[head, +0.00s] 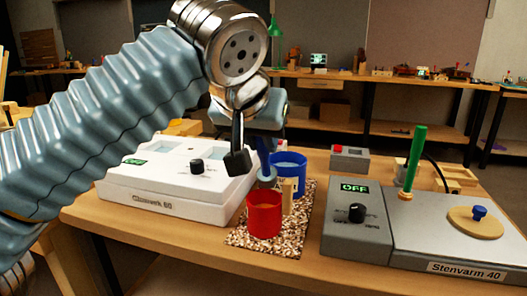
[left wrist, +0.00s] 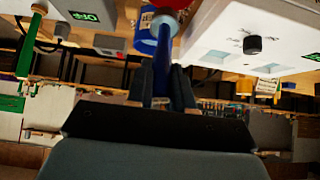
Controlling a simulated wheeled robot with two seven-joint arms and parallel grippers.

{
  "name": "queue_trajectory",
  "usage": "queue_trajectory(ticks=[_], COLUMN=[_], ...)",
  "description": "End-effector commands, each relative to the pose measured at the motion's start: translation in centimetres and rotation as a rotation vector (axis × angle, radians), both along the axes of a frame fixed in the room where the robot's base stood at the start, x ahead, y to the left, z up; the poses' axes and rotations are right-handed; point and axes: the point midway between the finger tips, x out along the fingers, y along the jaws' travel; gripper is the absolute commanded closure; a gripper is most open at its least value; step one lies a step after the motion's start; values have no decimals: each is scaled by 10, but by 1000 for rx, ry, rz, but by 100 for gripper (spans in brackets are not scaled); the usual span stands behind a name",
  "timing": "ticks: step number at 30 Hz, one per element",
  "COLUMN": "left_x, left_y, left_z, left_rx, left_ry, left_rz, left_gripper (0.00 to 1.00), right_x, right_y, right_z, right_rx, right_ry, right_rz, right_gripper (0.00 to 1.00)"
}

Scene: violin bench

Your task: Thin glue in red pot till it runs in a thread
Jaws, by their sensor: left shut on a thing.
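The red pot (head: 264,214) stands upright on a speckled mat (head: 301,233); what it holds is hard to make out. The blue pot (head: 291,166) stands just behind it, with a pale label and bluish contents. My left gripper (head: 254,148) is above the pots, shut on a slim blue tool (head: 267,172). The tool points down, its wider lower end above the red pot's back rim; I cannot tell whether it touches. In the left wrist view the fingers (left wrist: 161,80) hold the blue shaft (left wrist: 164,60). My right gripper is not in view.
A white unit (head: 170,197) with a dark knob stands left. A grey unit (head: 357,235) reading OFF stands right, with a wooden lid (head: 474,224) and an upright green stick (head: 416,150). A small grey box (head: 350,160) with a red button is behind. A pale wooden piece shows beside the red pot.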

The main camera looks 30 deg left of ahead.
Motion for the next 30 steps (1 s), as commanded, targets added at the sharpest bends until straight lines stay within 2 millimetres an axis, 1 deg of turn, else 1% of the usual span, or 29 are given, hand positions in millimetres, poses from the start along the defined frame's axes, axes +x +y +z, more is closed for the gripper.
queue_trajectory(ticks=[1,13,24,30], left_x=[-2,-14,-25,-29], left_y=[0,-3,-6,-7], left_z=[-7,-16,-24,-25], left_rx=[5,51,94,113], left_ry=[-21,-193,-357,-424], left_rz=[1,2,2,2], left_gripper=[100,100,100,100], right_x=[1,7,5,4], right_y=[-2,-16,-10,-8], right_z=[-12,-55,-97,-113], right_rx=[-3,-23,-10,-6], right_ry=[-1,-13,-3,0], right_rz=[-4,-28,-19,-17], right_gripper=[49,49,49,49])
